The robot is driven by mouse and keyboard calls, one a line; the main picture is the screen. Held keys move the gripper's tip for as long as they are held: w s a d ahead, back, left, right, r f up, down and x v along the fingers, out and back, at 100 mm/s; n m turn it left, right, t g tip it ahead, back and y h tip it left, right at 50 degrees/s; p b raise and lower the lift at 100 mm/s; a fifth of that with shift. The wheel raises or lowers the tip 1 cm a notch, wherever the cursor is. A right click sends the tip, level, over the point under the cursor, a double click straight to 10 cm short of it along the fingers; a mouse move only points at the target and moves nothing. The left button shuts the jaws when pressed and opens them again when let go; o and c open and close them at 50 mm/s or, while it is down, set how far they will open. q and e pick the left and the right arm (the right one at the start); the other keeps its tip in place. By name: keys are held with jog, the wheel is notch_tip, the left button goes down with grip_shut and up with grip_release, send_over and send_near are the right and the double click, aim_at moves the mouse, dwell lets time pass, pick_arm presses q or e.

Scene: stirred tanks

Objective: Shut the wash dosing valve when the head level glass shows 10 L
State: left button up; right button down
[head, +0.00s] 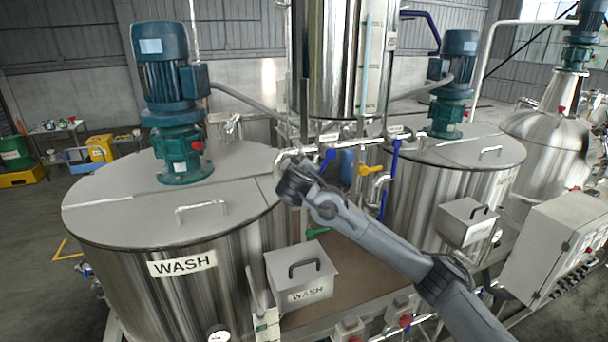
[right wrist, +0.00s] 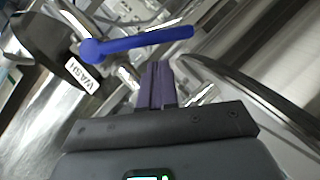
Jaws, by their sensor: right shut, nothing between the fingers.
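The head vessel (head: 335,60) stands upright at the top centre of the head view, with a thin, pale blue level glass (head: 366,65) on its front. Its reading is too small to tell. A blue valve lever (head: 328,158) sits below the vessel, just beyond my right wrist. In the right wrist view a blue lever (right wrist: 140,45) lies beside a white WASH tag (right wrist: 84,76), so I take it as the wash dosing valve. My right gripper (right wrist: 158,70) is shut and empty, its fingertips just below the lever, seemingly apart from it. Its fingers are hidden in the head view.
The wash tank (head: 180,265) with its motor fills the left. A second tank (head: 430,190) stands right. A yellow lever (head: 371,169) and another blue lever (head: 391,165) are close by on the pipework.

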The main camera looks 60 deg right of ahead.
pick_arm(q)
jog(key=shift+s+d+f, duration=0.3)
jog(key=shift+d+f, duration=0.15)
jog(key=shift+d, duration=0.1)
pick_arm(e)
jog(key=shift+s+d+f, duration=0.4)
jog(key=shift+d+f, duration=0.2)
jog(key=shift+d, duration=0.05)
pick_arm(q)
jog(key=shift+a+b, duration=0.15)
jog(key=shift+b, duration=0.15)
